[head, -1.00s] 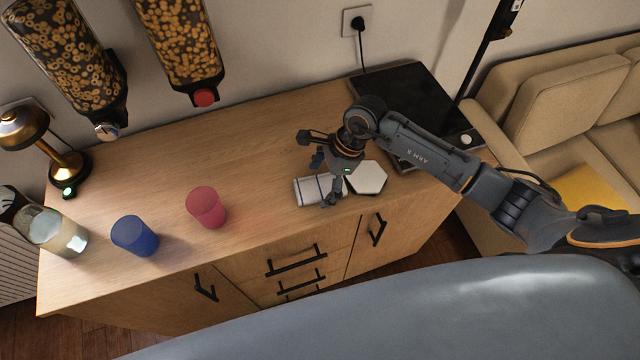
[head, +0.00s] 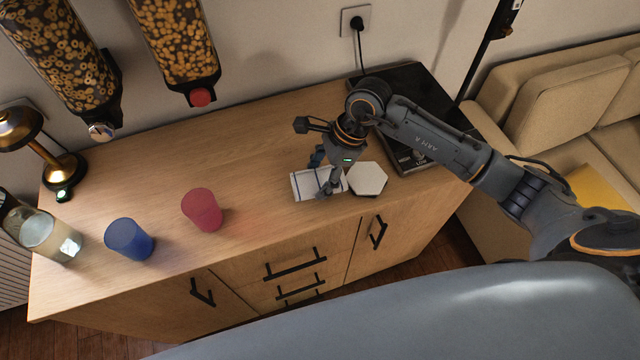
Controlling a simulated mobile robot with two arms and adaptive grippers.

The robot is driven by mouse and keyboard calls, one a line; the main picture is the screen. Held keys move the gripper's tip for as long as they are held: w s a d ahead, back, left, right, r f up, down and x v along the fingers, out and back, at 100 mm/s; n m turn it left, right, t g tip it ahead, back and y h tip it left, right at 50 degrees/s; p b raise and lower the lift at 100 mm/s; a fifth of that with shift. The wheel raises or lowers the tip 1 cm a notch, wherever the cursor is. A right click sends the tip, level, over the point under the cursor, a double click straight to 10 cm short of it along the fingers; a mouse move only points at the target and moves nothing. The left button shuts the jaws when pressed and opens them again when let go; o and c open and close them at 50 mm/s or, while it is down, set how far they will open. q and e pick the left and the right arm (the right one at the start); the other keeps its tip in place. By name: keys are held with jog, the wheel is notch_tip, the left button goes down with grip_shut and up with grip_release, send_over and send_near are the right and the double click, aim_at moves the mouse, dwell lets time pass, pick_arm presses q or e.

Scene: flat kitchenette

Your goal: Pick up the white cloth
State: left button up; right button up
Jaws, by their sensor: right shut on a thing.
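The white cloth (head: 303,184) has dark blue stripes and lies folded on the wooden counter near its front edge. My right gripper (head: 324,182) reaches down over the cloth from above and is shut on it. The gripper's fingers hide part of the cloth. The cloth still looks low at the counter; I cannot tell whether it is clear of the surface. My left gripper is not in view.
A white hexagonal piece (head: 367,179) sits just right of the cloth. A black hob (head: 408,158) lies at the right end. A red cup (head: 202,210), a blue cup (head: 129,239), a glass jar (head: 50,236) and a brass lamp (head: 62,170) stand left. The counter's middle (head: 235,150) is clear.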

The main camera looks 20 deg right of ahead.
jog(key=s+a+r+b, duration=0.3)
jog(key=s+r, duration=0.6)
jog(key=s, duration=0.4)
jog(key=shift+a+r+b, duration=0.15)
jog(key=shift+a+b, duration=0.25)
jog(key=shift+a, duration=0.2)
